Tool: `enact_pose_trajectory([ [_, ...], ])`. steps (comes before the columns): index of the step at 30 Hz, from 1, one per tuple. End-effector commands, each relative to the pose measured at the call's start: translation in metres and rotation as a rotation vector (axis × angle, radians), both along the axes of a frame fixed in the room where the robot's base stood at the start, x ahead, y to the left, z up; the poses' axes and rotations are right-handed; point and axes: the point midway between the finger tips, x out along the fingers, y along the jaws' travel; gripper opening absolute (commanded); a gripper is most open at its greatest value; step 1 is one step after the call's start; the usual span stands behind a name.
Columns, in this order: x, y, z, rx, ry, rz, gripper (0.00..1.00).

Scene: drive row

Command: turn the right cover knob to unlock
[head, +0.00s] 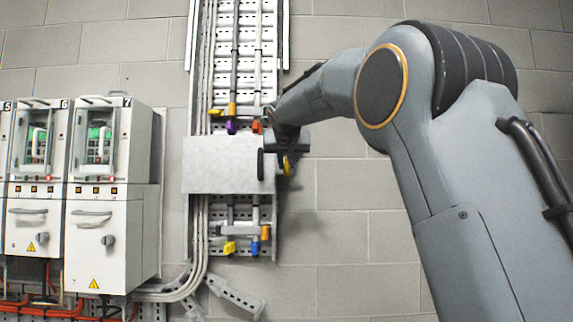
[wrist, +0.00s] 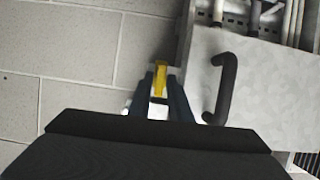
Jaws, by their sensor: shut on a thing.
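The cover is a pale grey metal box (head: 222,165) on the wall rail, with a black bar handle (head: 260,164) near its right side. It also shows in the wrist view (wrist: 270,85), with the handle (wrist: 222,88) upright. The yellow right cover knob (head: 286,165) sits just beyond the cover's right edge. In the wrist view the knob (wrist: 160,78) stands between my fingers. My gripper (wrist: 160,92) is shut on it, left of the handle. In the head view my gripper (head: 284,146) partly hides that side of the cover.
Coloured cable clamps (head: 232,127) sit above the cover, and more (head: 230,247) sit below it. White cabinets (head: 108,200) with small windows stand at the left. A loose metal bracket (head: 236,295) hangs below. The block wall (head: 340,240) to the right is bare.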

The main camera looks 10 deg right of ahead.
Motion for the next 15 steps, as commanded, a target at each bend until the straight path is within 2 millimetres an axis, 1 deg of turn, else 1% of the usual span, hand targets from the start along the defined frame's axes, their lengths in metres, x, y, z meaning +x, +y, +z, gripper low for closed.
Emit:
enact_pose_trajectory([
  [5,0.0,0.0001,-0.0017,0.001,0.004,0.0,0.0],
  [6,0.0,0.0,-0.0017,0.001,0.004,0.0,0.23],
  [7,0.0,0.0001,-0.0017,0.001,0.004,0.0,0.28],
  [15,-0.0002,-0.0001,-0.0007,0.001,0.002,0.0,0.29],
])
